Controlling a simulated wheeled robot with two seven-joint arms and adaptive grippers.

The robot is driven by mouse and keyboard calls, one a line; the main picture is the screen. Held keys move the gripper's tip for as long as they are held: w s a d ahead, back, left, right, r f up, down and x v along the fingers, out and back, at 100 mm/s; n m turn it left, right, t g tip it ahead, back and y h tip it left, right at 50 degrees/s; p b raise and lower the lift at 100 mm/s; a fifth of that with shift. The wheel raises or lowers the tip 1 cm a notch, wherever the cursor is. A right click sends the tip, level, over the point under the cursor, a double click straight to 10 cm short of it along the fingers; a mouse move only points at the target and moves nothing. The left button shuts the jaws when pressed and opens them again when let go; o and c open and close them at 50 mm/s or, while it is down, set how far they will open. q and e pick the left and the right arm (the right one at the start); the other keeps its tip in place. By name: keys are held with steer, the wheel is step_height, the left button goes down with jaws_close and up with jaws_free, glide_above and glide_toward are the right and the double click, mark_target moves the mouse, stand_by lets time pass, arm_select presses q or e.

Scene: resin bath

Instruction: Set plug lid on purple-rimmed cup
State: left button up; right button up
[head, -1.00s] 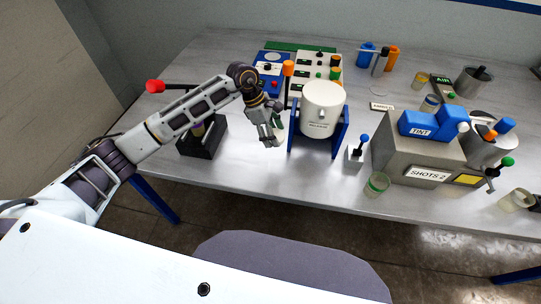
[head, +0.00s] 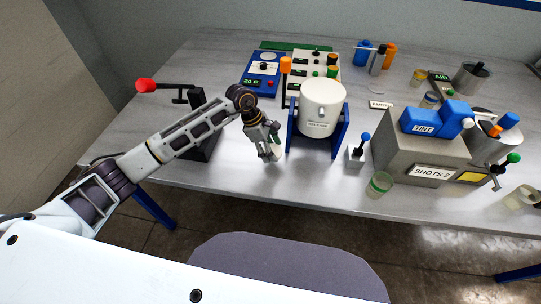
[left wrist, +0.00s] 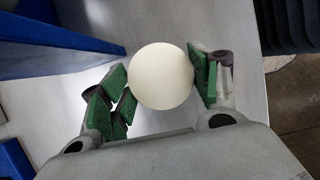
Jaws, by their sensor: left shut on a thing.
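My left gripper (head: 271,157) is over the near part of the table, just left of the white drum in its blue stand. It is shut on a pale, round, smooth thing that looks like the plug lid (left wrist: 162,76), held between green finger pads in the left wrist view. In the head view the fingers mostly hide it. I cannot make out a purple rim on any cup. A green-rimmed cup (head: 379,185) stands near the front edge, well right of the gripper. My right gripper is not in view.
The white drum (head: 322,103) in its blue stand (head: 341,140) is close to the gripper's right. A small blue-knobbed lever box (head: 355,156) and the grey SHOTS 2 box (head: 400,160) stand farther right. A black post with a red-ended lever (head: 146,85) is behind my arm.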

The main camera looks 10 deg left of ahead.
arm_select(q)
step_height(320, 180, down, 3)
steer(key=shift+d+f+b, duration=0.1)
steer(key=shift+b, duration=0.4)
steer(key=shift+w+f, duration=0.1)
steer(key=shift+f, duration=0.4)
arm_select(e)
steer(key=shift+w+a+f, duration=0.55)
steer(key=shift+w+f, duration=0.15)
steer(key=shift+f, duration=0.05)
arm_select(q)
steer(key=shift+r, duration=0.1)
steer(key=shift+f+b, duration=0.2)
steer(key=shift+b, duration=0.15)
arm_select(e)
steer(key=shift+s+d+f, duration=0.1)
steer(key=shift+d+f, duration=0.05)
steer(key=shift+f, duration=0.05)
arm_select(q)
steer(key=o, duration=0.8)
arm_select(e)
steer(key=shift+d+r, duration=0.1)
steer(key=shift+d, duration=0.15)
arm_select(q)
steer(key=shift+r, duration=0.2)
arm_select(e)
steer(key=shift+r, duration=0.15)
